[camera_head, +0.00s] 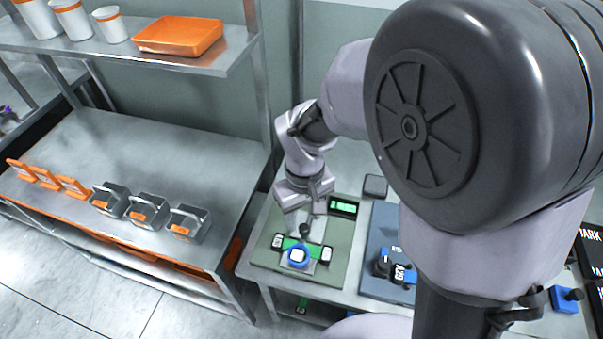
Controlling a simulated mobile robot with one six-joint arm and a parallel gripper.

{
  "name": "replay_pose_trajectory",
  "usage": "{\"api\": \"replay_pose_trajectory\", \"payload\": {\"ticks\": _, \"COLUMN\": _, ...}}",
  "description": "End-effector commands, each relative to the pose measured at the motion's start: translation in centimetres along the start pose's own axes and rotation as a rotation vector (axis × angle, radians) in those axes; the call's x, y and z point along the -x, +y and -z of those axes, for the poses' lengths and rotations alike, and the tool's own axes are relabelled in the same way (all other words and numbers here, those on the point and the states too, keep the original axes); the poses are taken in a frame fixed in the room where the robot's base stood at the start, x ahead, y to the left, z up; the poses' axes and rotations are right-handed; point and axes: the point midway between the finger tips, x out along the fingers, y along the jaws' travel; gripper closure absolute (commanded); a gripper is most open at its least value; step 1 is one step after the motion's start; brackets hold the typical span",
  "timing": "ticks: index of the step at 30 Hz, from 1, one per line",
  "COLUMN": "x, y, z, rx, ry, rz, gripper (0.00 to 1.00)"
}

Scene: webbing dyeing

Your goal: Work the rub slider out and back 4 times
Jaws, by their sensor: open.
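The rub device sits on a green base (258,248) on the bench. A small upright black knob (305,230), which looks like the slider's handle, stands near its middle. In front of the knob is a blue ring with a white top (297,256), between two dark-edged end pieces on a green strip. My gripper (304,213) points down just above and behind the knob, with its fingers apart. Whether the fingers are around the knob or only above it, I cannot tell. My arm hides part of the bench to the right.
A small green display (343,207) stands at the device's back right. A blue-grey mat (377,235) with dark parts lies to the right. On the left, a steel table (150,150) holds several metal boxes (148,210) and orange holders (45,178). An orange tray (180,36) sits on the shelf above.

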Motion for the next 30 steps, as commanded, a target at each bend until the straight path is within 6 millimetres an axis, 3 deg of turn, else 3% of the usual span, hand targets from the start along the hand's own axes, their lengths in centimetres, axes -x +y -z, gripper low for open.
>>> {"api": "replay_pose_trajectory", "payload": {"ticks": 1, "x": -1.4, "y": 0.0, "z": -0.1, "rx": -0.001, "ry": -0.004, "rz": 0.001, "gripper": 0.54}}
{"api": "replay_pose_trajectory", "payload": {"ticks": 6, "x": -3.4, "y": 0.0, "z": -0.1, "rx": 0.000, "ry": -0.002, "rz": 0.000, "gripper": 0.54}}
{"api": "replay_pose_trajectory", "payload": {"ticks": 16, "x": -3.7, "y": 0.0, "z": 0.0, "rx": -0.001, "ry": 0.000, "rz": 0.000, "gripper": 0.54}}
{"api": "replay_pose_trajectory", "payload": {"ticks": 23, "x": -3.7, "y": 0.0, "z": 0.0, "rx": -0.002, "ry": 0.000, "rz": 0.000, "gripper": 0.99}}
{"api": "replay_pose_trajectory", "payload": {"ticks": 30, "x": -3.7, "y": 0.0, "z": 0.0, "rx": -0.002, "ry": 0.000, "rz": 0.000, "gripper": 1.00}}
